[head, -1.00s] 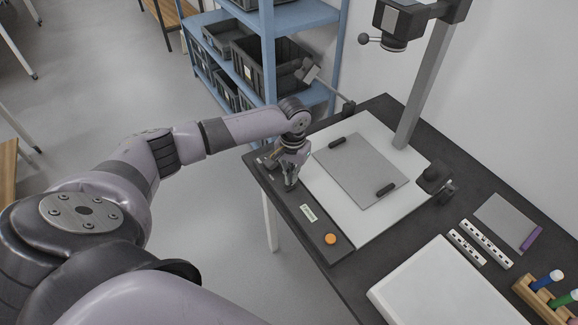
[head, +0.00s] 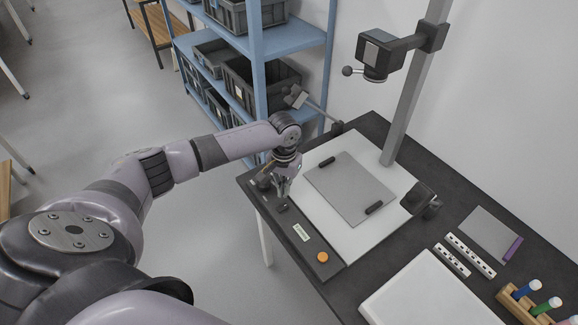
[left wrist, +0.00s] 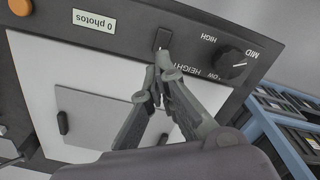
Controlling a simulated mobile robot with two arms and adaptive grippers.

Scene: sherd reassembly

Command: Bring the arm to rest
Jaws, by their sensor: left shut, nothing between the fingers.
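My left gripper (head: 282,207) is at the far left end of the dark control panel (head: 318,251) of the camera stand. Its fingers are shut and empty. In the left wrist view its fingertips (left wrist: 161,62) are close together over the panel, near a small dark block beside the word HEIGHT. I cannot tell whether they touch it. A dial (left wrist: 233,63) with HIGH and MID marks is on the panel, next to the gripper. My right gripper is not in view.
The panel has an orange button (head: 323,257) and a "0 photos" display (left wrist: 94,21). A grey plate (head: 349,190) lies on the white board. The stand's camera (head: 380,58) hangs above. Blue shelves (head: 255,62) stand behind. A white slab (head: 430,291) and tube rack (head: 520,300) are at right.

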